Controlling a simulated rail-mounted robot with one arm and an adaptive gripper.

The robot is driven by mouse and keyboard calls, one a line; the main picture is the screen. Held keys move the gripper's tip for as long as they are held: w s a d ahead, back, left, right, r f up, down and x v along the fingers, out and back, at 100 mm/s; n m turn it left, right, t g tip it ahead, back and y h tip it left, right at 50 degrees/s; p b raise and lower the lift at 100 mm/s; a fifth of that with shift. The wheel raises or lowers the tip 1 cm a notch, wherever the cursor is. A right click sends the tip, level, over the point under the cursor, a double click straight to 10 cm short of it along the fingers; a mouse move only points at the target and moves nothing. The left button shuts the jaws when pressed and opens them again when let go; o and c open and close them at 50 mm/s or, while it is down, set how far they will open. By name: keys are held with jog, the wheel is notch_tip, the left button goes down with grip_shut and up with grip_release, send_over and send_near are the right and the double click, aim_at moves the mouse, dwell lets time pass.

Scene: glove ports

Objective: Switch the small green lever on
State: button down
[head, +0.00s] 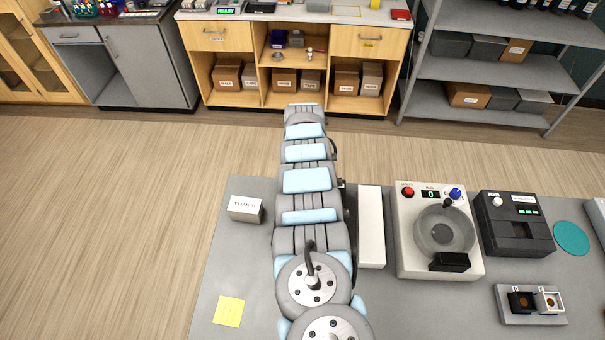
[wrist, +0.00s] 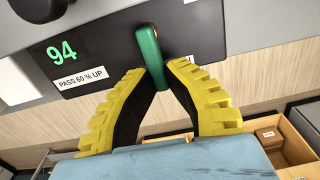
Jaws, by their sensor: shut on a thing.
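The small green lever (wrist: 149,52) shows in the wrist view as a rounded green handle in front of a dark panel (wrist: 105,55). The panel carries a green number 94 and a label reading "PASS 60 % UP". My gripper (wrist: 157,70) has its two yellow ribbed fingers closed on the lever from either side, near its lower part. Part of the lever is hidden between the fingers. In the head view my arm reaches away over the bench, and neither my gripper nor the green lever can be made out there.
The grey bench (head: 215,275) holds a white machine (head: 408,262) with a round bowl, a dark device (head: 515,235), a small holder (head: 531,317), a white box (head: 245,209) and a yellow note (head: 229,311). Wooden cabinets (head: 232,45) and grey shelves (head: 475,105) stand beyond open floor.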

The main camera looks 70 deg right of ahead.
jog(key=c, duration=1.1)
grip_release()
jog(key=shift+s, duration=0.1)
jog(key=shift+r, duration=0.55)
notch_tip(320, 180, up, 11)
jog(key=shift+f, duration=0.1)
